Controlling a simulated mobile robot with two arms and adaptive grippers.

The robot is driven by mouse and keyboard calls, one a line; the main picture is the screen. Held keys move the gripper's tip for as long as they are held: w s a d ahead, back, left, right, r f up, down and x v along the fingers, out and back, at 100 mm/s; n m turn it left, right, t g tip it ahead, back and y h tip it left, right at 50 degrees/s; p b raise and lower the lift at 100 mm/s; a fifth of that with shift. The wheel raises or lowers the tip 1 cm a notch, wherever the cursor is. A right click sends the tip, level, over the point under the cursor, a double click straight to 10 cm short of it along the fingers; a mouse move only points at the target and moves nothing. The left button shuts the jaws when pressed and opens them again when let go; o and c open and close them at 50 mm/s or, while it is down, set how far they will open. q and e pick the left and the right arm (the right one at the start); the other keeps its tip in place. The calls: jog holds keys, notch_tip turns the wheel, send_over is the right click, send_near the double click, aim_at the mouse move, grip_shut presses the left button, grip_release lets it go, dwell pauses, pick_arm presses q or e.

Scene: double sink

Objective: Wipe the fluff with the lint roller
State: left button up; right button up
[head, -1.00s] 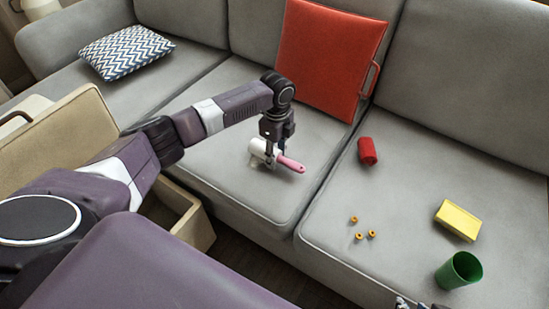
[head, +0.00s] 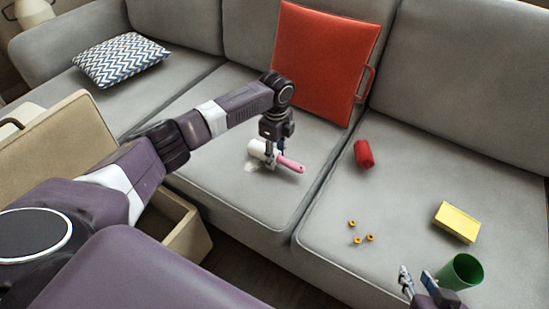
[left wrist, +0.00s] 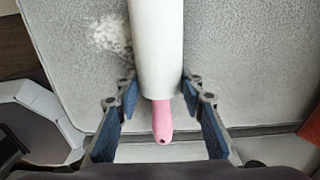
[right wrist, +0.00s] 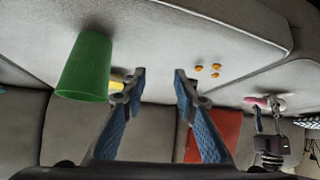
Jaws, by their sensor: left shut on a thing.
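The lint roller has a white roll (head: 257,149) and a pink handle (head: 291,164). My left gripper (head: 271,152) is shut on it, just above the middle seat cushion. In the left wrist view the two fingers (left wrist: 159,88) press either side of the white roll (left wrist: 155,40), with the pink handle (left wrist: 162,120) pointing back between them. The pale fluff (head: 253,165) lies on the cushion beside the roll; it also shows in the left wrist view (left wrist: 112,36), left of the roll. My right gripper (head: 418,284) is open and empty near the green cup (head: 461,271); its parted fingers (right wrist: 160,80) show in the right wrist view.
On the right cushion are a red rolled item (head: 364,154), several small orange pieces (head: 357,240) and a yellow block (head: 456,222). A red cushion with a handle (head: 325,60) leans on the backrest. A beige box (head: 55,140) stands in front of the sofa at left.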

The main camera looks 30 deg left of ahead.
pick_arm(q)
jog(key=shift+w+b, duration=0.45)
jog(key=shift+w, duration=0.25)
jog(key=shift+w+d, duration=0.1)
jog(key=shift+w, duration=0.2)
jog(key=shift+w+r+b, duration=0.1)
jog(key=shift+w+b, duration=0.2)
jog(key=shift+b, duration=0.1)
pick_arm(e)
jog(key=w+a+r+t+y, duration=0.1)
jog(key=w+a+r+t, duration=0.1)
jog(key=w+r+t, duration=0.3)
jog(key=shift+w+a+r, duration=0.4)
jog(key=shift+w+r, duration=0.45)
jog(key=shift+r, duration=0.75)
